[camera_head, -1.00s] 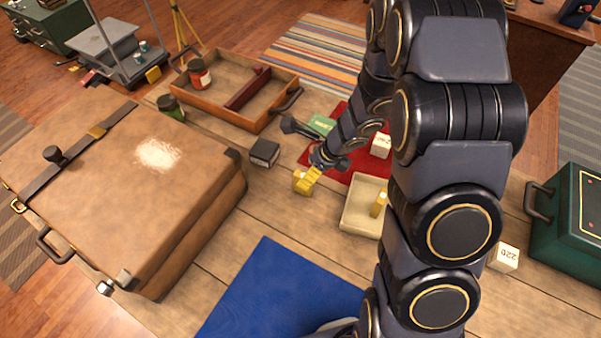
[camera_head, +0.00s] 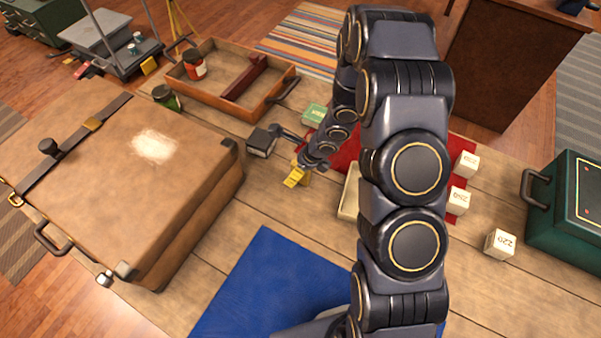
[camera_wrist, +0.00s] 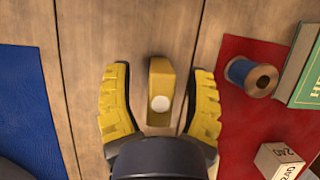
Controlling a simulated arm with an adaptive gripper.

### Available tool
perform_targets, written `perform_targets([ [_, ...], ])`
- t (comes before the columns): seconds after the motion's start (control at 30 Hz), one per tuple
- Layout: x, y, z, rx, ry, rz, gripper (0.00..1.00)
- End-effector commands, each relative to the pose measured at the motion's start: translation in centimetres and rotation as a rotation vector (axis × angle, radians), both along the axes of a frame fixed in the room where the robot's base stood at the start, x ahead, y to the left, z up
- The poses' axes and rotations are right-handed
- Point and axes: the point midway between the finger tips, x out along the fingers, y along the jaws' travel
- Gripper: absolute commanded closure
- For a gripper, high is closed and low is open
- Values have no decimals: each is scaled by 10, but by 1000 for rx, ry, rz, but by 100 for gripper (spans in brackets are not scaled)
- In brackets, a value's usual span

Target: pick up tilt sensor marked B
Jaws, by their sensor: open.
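A small yellow block with a white round spot (camera_wrist: 161,92) lies on the wooden table in the wrist view. I take it for a tilt sensor, but no letter B can be read on it. My gripper (camera_wrist: 160,76) is open, with one ridged yellow finger on each side of the block and a gap to both. In the head view my gripper (camera_head: 294,177) is low over the table, left of the red mat. There the block is mostly hidden by the fingers.
The red mat (camera_wrist: 240,125) lies to the right, with a thread spool (camera_wrist: 251,76), green book (camera_wrist: 305,70) and numbered cube (camera_wrist: 279,161). A dark box (camera_head: 262,140) stands left of my gripper. A cream tray (camera_head: 348,195) is partly behind my arm. A blue mat (camera_head: 262,285) lies nearer.

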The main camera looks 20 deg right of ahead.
Motion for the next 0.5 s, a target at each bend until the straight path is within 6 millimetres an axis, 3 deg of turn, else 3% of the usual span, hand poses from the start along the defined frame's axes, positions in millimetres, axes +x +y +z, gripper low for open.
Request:
perform_targets([
  [0.13,0,0,0,0,0,0,46],
  [0.17,0,0,0,0,0,0,53],
  [0.27,0,0,0,0,0,0,96],
  [0.3,0,0,0,0,0,0,100],
  [0.5,0,0,0,1,1,0,100],
])
